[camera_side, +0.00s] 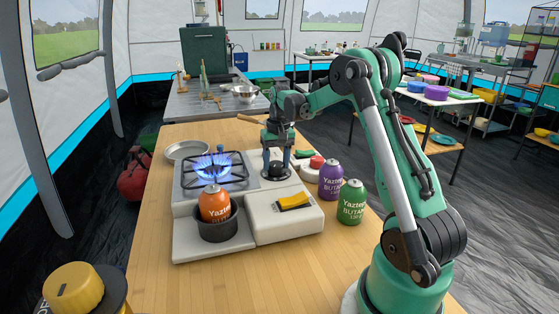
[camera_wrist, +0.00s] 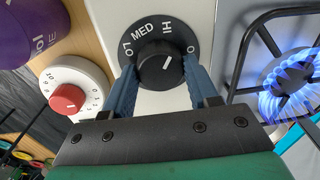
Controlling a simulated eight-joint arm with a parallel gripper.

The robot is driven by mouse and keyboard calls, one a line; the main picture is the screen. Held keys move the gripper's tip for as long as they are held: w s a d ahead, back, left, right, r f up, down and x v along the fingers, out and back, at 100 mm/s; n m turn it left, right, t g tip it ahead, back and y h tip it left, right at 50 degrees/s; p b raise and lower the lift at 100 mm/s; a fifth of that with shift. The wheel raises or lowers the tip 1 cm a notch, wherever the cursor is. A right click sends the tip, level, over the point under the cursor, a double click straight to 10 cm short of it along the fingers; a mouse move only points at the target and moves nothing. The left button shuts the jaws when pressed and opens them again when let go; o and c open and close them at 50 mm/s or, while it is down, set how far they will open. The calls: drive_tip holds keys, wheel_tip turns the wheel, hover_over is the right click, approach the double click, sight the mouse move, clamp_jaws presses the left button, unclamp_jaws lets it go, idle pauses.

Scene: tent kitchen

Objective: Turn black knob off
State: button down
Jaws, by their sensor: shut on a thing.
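The black knob (camera_wrist: 160,65) sits on the stove's pale panel, on a dark dial marked LO, MED, HI and O. Its white line points up toward the HI side. In the side view the knob (camera_side: 276,169) is small and partly hidden by my gripper. My gripper (camera_wrist: 159,68) has its blue fingers on both sides of the knob and is shut on it; it also shows above the panel in the side view (camera_side: 277,160). The burner flame (camera_side: 212,167) burns blue. It also shows at the right of the wrist view (camera_wrist: 290,92).
A pot (camera_side: 217,224) holding an orange canister (camera_side: 214,204) stands in front of the burner. A yellow and black object (camera_side: 294,202) lies on the stove's front right. A purple canister (camera_side: 331,179), green canister (camera_side: 351,202) and white dial with red centre (camera_wrist: 70,99) stand close by.

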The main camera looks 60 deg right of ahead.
sight(277, 164)
drive_tip(key=m, duration=0.6)
drive_tip(key=shift+m, duration=0.3)
drive_tip(key=m, duration=0.5)
drive_tip(key=shift+s+a+h, duration=0.1)
drive_tip(key=shift+h, duration=0.2)
drive_tip(key=shift+c, duration=1.2)
unclamp_jaws()
drive_tip(key=shift+s+r, duration=0.15)
drive_tip(key=shift+r, duration=2.7)
